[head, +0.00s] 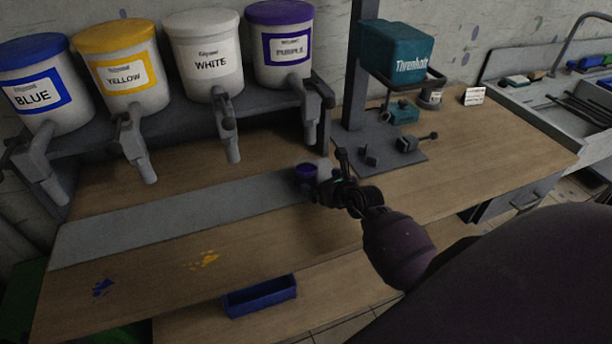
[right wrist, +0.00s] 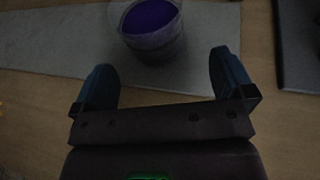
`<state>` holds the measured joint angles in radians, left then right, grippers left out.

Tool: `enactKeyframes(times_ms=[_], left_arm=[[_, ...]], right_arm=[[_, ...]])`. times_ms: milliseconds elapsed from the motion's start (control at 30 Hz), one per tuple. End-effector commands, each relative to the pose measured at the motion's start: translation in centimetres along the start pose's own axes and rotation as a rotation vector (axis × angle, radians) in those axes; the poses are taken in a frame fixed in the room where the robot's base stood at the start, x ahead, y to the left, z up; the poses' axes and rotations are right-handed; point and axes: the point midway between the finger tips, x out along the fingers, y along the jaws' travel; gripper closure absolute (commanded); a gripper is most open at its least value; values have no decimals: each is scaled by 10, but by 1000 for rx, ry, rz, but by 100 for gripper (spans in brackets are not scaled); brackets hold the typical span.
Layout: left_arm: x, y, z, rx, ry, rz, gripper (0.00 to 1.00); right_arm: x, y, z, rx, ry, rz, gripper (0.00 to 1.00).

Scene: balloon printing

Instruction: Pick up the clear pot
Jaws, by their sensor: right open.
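The clear pot (head: 306,173) stands on the grey strip near its right end, with purple inside. In the right wrist view the clear pot (right wrist: 150,28) is upright, see-through at the rim, with purple filling, just beyond my fingertips. My right gripper (head: 335,184) is beside the pot on its right. In the right wrist view my right gripper (right wrist: 163,75) has its two fingers spread wide with nothing between them, and the pot lies ahead of the gap. My left gripper is not in view.
Blue (head: 38,88), yellow (head: 122,70), white (head: 205,55) and purple (head: 282,45) paint dispensers stand behind the grey strip (head: 150,222). A teal press (head: 395,55) stands to the right. A blue tray (head: 260,297) lies in front, lower down. Blue and yellow paint spots mark the table (head: 400,205).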

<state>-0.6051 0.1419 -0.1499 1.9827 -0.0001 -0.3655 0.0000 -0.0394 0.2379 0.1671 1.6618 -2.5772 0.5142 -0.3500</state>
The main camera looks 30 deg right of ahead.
Motion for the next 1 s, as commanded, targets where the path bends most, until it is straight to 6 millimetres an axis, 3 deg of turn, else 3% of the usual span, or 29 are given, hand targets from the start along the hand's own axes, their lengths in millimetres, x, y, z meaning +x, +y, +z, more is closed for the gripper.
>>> enactKeyframes(times_ms=[233, 600, 900, 1000], left_arm=[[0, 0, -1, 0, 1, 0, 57], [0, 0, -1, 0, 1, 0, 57], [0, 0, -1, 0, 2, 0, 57], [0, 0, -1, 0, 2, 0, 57]], right_arm=[[15, 1, 2, 1, -2, 0, 0], [57, 6, 6, 0, -2, -1, 0], [60, 6, 6, 1, -2, -1, 0], [60, 6, 6, 1, -2, -1, 14]])
